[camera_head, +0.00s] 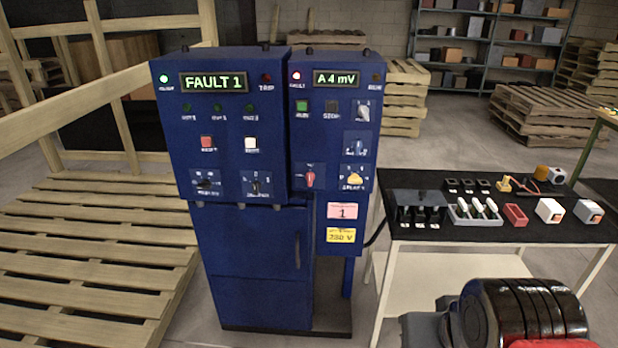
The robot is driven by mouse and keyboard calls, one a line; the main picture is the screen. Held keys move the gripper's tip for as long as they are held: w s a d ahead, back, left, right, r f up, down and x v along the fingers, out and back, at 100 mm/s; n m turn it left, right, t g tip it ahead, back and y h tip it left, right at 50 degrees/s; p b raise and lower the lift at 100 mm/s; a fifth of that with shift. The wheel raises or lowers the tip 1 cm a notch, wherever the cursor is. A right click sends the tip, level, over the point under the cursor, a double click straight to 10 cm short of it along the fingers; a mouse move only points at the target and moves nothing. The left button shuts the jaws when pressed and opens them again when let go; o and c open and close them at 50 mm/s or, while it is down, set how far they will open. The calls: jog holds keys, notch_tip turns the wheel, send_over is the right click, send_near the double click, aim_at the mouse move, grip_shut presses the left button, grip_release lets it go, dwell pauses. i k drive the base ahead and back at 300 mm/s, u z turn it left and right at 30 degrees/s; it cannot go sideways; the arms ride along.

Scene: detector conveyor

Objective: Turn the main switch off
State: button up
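The blue control cabinet (245,235) stands upright in the middle of the head view. On its right-hand panel is a rotary switch with a red handle (310,177), which looks like the main switch. Its handle stands about vertical; its label is too small to read. Beside it on the right is a yellow knob (354,180). The left display (214,82) reads "FAULT 1" and the right display (336,78) reads "A 4 mV". A lamp at each panel's upper left is lit. Part of my arm shows at the bottom right, but my gripper is not in view.
A black-topped bench (460,232) stands right of the cabinet, carrying fuses in a tray, small blocks and a multimeter-like yellow item. A wooden pallet (90,250) and timber rails (100,88) are on the left. Grey floor shows between cabinet and bench.

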aim_at(310, 176)
jog(key=u, duration=0.3)
jog(key=k, duration=0.8)
jog(key=u, duration=0.6)
jog(key=k, duration=0.55)
jog(key=u, duration=0.55)
jog(key=i, duration=1.65)
jog(key=z, duration=0.3)
